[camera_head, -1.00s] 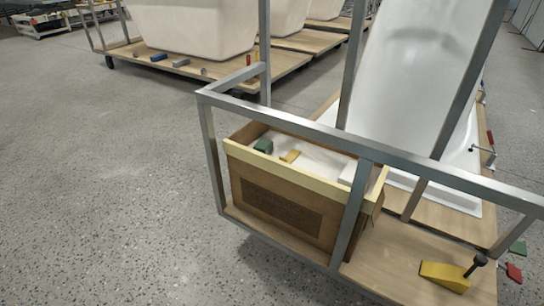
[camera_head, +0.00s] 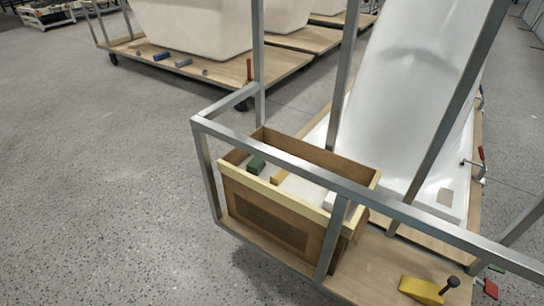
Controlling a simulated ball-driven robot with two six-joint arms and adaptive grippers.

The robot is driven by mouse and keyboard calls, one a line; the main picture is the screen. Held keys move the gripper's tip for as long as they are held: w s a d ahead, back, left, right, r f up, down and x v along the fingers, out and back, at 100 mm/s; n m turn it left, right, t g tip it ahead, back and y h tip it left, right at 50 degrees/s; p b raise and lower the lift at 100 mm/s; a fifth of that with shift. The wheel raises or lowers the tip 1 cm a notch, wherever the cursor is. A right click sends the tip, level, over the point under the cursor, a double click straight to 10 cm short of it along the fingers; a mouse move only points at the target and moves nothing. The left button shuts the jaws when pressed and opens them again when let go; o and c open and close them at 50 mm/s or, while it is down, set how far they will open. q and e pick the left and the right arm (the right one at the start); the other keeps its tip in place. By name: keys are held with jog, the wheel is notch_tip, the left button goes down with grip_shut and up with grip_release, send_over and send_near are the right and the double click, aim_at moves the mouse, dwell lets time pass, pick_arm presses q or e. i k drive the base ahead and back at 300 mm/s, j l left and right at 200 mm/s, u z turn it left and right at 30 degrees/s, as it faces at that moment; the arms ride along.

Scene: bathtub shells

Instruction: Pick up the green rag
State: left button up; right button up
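I cannot tell for certain which green thing is the rag. Neither of my grippers is in view.
The cart's metal frame rail (camera_head: 310,172) crosses in front of and above the box. A white bathtub shell (camera_head: 410,90) leans behind it. A yellow block (camera_head: 422,291) and a dark-headed tool (camera_head: 449,284) lie at the lower right. Grey floor (camera_head: 90,190) at left is clear.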

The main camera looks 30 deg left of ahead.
aim_at(256, 165)
jog(key=i+l+u, duration=0.1)
jog(key=u, duration=0.25)
jog(key=i+l+u, duration=0.15)
jog(key=u, duration=0.25)
jog(key=i+l+u, duration=0.1)
jog(key=u, duration=0.25)
jog(key=l, duration=0.1)
